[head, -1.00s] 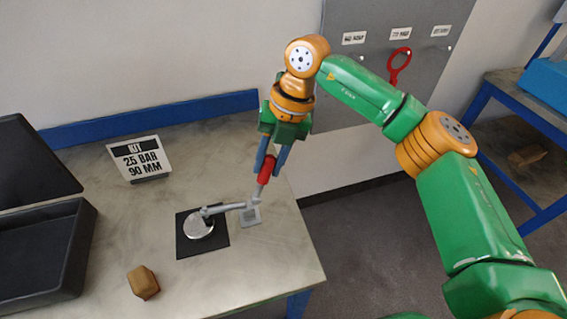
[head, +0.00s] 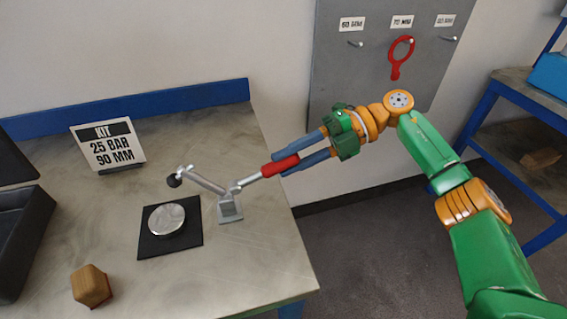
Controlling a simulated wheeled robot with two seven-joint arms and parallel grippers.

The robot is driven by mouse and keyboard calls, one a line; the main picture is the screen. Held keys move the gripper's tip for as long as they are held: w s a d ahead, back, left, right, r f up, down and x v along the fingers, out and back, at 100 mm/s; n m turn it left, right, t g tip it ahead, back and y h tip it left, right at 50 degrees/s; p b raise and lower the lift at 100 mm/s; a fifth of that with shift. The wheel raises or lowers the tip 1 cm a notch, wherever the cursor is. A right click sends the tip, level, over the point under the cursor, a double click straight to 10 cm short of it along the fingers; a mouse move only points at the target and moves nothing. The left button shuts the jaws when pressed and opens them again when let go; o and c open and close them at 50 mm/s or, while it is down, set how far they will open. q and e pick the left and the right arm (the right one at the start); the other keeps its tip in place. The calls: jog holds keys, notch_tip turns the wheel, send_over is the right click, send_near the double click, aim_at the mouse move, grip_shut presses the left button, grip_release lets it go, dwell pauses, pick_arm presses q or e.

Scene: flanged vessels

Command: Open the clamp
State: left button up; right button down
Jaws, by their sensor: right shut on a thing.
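The toggle clamp (head: 231,209) stands on the table with its base plate beside the black mat. Its red handle (head: 281,165) is swung down toward the right. Its arm (head: 203,182) is raised, and the dark tip (head: 174,180) is up off the silver disc (head: 167,219), which lies on the black mat (head: 152,246). My right gripper (head: 294,161) is shut on the red handle, coming from the upper right. My left gripper is not in view.
A kit sign (head: 108,146) reads 25 BAR 90 MM. A wooden block (head: 92,286) lies at the front left, and a black case (head: 22,240) at the left edge. A grey panel (head: 340,80) with a red ring tool (head: 401,56) is behind.

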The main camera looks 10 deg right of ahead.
jog(key=shift+d+f+y+b, duration=0.25)
jog(key=shift+f+y+b, duration=0.9)
jog(key=shift+b, duration=0.3)
jog(key=c, duration=0.6)
grip_release()
jog(key=shift+d, duration=0.1)
jog(key=d+r+b, duration=0.1)
jog(key=d+b, duration=0.1)
jog(key=d, duration=0.5)
